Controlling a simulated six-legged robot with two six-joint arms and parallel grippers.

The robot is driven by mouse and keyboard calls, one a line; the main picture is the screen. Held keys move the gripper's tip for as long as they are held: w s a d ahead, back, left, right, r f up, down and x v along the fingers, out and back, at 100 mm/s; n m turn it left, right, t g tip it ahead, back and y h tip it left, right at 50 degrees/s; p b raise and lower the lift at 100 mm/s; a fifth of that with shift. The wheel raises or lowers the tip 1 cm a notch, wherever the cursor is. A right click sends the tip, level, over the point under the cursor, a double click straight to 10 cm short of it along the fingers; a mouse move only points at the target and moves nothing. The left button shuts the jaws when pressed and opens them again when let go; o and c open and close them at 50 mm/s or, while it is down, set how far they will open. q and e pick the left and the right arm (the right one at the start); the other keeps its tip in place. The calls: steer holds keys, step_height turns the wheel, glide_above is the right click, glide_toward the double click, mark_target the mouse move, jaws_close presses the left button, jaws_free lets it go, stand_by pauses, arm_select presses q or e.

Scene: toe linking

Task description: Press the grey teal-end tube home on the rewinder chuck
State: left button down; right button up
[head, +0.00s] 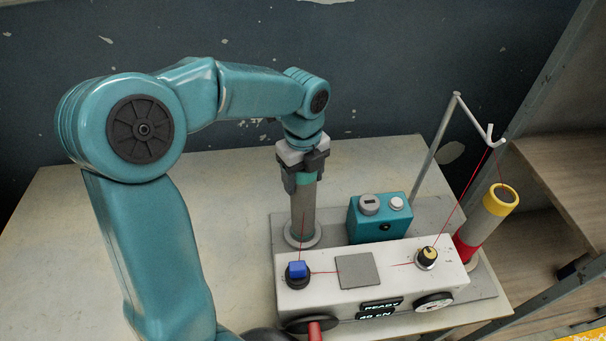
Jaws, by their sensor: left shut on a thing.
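The grey tube (303,212) stands upright, with its teal end (303,179) at the top. Its lower end meets the round grey flange of the rewinder chuck (302,240); I cannot tell whether a gap is left there. My left gripper (303,164) comes down from above and is shut on the tube at its teal end, hiding the very top. A thin red thread runs down by the tube. My right gripper is not in view.
A teal box (380,218) stands right of the tube. A yellow-ended cone (500,199) and thread stand are farther right. The table's left is clear.

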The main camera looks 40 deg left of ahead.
arm_select(q)
steer(key=shift+s+f+b, duration=0.1)
steer(key=shift+f+b, duration=0.55)
steer(key=shift+f, duration=0.35)
steer(key=shift+c, duration=0.8)
jaws_free()
steer(key=shift+r, duration=0.1)
step_height(320, 180, up, 15)
steer(key=shift+r+p, duration=0.15)
steer(key=shift+p, duration=0.4)
steer(key=shift+r, duration=0.5)
